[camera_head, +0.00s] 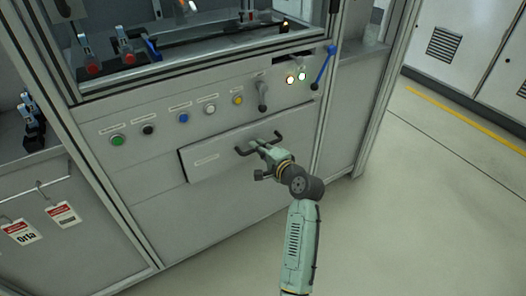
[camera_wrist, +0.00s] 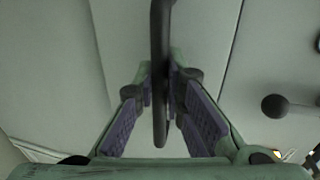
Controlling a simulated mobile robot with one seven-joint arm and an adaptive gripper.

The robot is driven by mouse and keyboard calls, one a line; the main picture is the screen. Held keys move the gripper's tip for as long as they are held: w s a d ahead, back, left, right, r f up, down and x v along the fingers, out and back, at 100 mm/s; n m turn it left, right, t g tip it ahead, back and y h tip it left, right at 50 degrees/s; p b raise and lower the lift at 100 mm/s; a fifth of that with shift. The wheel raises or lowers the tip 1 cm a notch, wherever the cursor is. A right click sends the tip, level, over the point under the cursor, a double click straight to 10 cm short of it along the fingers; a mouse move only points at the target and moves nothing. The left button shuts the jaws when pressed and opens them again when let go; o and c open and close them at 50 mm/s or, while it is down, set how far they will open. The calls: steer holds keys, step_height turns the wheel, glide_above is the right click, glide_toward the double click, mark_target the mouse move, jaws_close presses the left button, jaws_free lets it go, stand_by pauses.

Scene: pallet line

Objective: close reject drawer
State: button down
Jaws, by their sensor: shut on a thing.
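The reject drawer (camera_head: 205,160) is a grey panel with a small label, low on the cabinet front in the head view. A dark edge shows along its left side; how far it stands out is hard to tell. Its dark bar handle (camera_head: 241,151) sits toward the panel's right half. My gripper (camera_head: 262,146) is at the handle, shut on it. In the wrist view the handle (camera_wrist: 160,45) runs upright between the two purple-padded fingers of my gripper (camera_wrist: 160,90). My gripper and wrist cover part of the drawer's right side in the head view.
Above the drawer is a control panel with a green button (camera_head: 117,141), other coloured buttons, a dark lever (camera_head: 262,95) and lit lamps. A blue-handled lever (camera_head: 323,68) is at the upper right. Tags (camera_head: 62,214) hang at the left. The floor at right is clear.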

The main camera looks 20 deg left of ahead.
steer(key=shift+w+a+r, duration=0.1)
steer(key=shift+w+a, duration=0.55)
steer(key=shift+a, duration=0.1)
steer(key=c, duration=1.7)
jaws_free()
steer(key=shift+a, duration=0.15)
steer(key=shift+o, duration=0.2)
steer(key=v, duration=1.2)
